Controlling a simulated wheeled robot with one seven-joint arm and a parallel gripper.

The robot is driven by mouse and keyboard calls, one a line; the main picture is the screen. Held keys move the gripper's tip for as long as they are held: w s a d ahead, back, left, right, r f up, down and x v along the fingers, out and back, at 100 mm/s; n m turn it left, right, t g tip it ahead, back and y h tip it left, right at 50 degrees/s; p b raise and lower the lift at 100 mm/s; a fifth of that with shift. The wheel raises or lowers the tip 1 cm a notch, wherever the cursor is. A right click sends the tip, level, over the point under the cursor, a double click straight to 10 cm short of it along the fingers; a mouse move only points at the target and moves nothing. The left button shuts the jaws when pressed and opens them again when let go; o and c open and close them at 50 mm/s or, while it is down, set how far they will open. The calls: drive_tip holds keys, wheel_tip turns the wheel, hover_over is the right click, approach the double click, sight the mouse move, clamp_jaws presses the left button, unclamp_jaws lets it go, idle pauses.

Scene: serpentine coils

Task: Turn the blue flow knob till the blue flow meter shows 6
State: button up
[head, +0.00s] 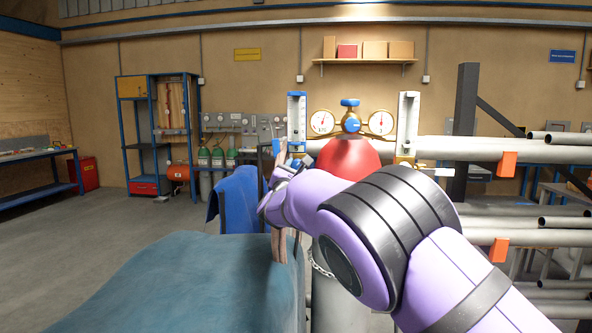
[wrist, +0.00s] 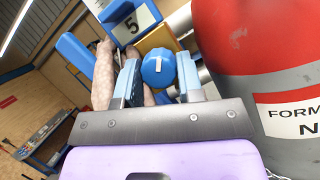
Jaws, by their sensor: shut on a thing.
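The blue flow knob (wrist: 157,67), round with a white mark on its face, sits between the two fingers of my gripper (wrist: 158,78) in the wrist view. The gripper is shut on it. The blue flow meter (head: 297,110) is an upright gauge with a blue frame, left of the red gas cylinder (head: 345,158). In the head view my gripper (head: 287,167) is just below this meter, and the knob is largely hidden there. In the wrist view a blue-framed white face (wrist: 128,22) shows a dark 5 beside the knob. The level in the tube is too small to read.
A second flow meter (head: 408,122) stands right of the brass regulator (head: 350,122) and its two dials. Pipes on a rack (head: 465,120) fill the right side. A teal cover (head: 180,285) lies in front at the left. Open floor (head: 90,225) lies beyond it.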

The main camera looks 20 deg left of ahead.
drive_tip(key=shift+m+h, duration=0.4)
drive_tip(key=shift+m, duration=0.9)
drive_tip(key=o, duration=0.9)
drive_tip(key=v, duration=1.1)
drive_tip(key=shift+a+r, duration=0.1)
drive_tip(key=shift+r, duration=0.05)
